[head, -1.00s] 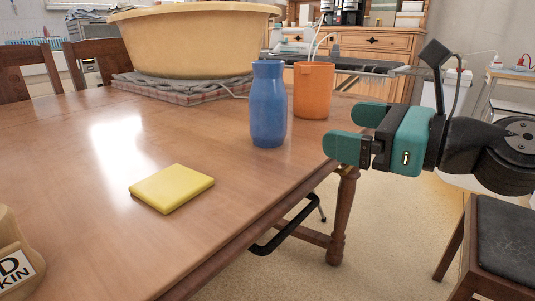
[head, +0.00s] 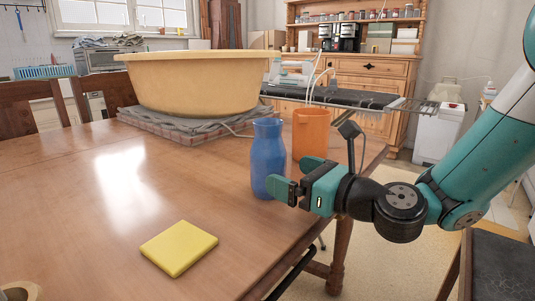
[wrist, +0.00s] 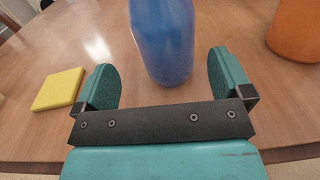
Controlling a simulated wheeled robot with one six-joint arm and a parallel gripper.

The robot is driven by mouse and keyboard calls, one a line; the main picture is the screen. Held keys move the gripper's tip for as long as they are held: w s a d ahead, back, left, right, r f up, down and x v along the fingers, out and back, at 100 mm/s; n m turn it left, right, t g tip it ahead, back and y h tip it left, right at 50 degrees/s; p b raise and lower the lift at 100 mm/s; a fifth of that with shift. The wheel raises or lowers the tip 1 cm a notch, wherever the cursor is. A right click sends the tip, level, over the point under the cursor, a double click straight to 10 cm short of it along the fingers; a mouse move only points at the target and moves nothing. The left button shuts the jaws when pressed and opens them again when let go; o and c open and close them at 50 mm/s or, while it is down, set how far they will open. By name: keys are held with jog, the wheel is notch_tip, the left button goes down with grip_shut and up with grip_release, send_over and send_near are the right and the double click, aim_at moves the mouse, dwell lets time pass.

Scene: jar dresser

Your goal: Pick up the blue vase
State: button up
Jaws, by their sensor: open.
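The blue vase (head: 266,150) stands upright on the wooden table near its right edge. My gripper (head: 298,177) is at the vase's lower right side in the head view, with its fingers pointing toward the vase. In the wrist view the vase (wrist: 163,38) rises just ahead, between the lines of the two open fingers (wrist: 163,82). Its base shows and its top is cut off by the frame. There is a gap between the vase and each finger there.
An orange cup (head: 311,133) stands behind and right of the vase. A yellow square block (head: 179,248) lies nearer on the table (head: 90,215). A large yellow tub (head: 195,82) sits on a folded cloth (head: 170,128) at the back. The table's middle is clear.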

aim_at(278, 165)
jog(key=x, duration=0.7)
jog(key=shift+w+d+r, duration=0.15)
jog(key=shift+w+d, duration=0.05)
jog(key=shift+d, duration=0.05)
jog(key=c, duration=1.3)
jog(key=shift+o, duration=0.2)
jog(key=shift+r, duration=0.1)
notch_tip(278, 165, up, 20)
jog(key=p, duration=1)
jog(key=o, duration=0.6)
grip_shut()
